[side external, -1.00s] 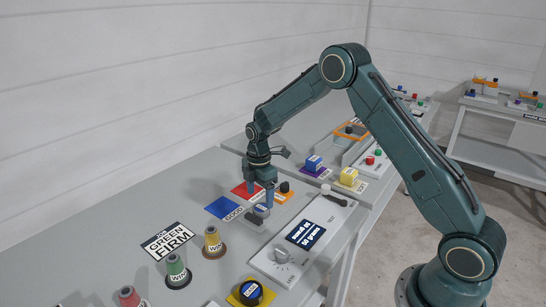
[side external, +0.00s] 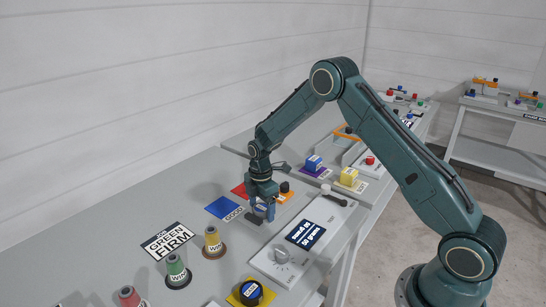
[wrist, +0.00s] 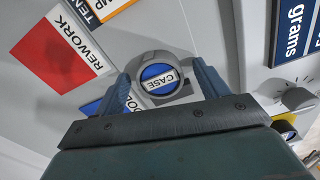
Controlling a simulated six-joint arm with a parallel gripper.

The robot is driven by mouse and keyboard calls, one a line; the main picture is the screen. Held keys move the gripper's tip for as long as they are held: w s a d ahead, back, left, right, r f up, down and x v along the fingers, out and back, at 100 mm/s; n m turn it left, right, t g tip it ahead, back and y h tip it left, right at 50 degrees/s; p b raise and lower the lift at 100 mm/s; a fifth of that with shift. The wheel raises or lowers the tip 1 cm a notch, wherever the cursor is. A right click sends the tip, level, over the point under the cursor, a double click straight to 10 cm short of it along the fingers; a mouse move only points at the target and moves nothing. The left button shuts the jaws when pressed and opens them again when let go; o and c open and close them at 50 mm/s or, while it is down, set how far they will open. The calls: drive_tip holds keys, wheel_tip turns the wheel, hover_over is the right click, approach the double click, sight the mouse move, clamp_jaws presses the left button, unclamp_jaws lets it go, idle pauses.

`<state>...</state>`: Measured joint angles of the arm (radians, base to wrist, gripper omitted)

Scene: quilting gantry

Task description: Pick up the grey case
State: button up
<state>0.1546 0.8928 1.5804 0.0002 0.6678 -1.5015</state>
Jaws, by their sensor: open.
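The grey case (wrist: 145,90) is round, with a blue top and a white label reading CASE. It stands between the two fingers of my gripper (wrist: 163,72) in the wrist view. The fingers are open, one on each side, with a visible gap to the case at least on the right. In the side view my gripper (side external: 262,211) points down at the bench, and its fingers hide most of the case.
A blue pad (side external: 223,208) marked GOOD lies left of my gripper, and a red REWORK pad (wrist: 58,50) lies behind. A panel with a dial (side external: 282,256) and dark display (side external: 306,234) is at right. Several spools, including a yellow one (side external: 212,240), stand nearer the camera.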

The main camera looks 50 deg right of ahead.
sight(261, 207)
drive_tip(key=c, duration=1.1)
drive_tip(key=shift+r, duration=0.1)
wheel_tip(261, 207, up, 20)
drive_tip(key=shift+f, duration=0.1)
idle(0.6)
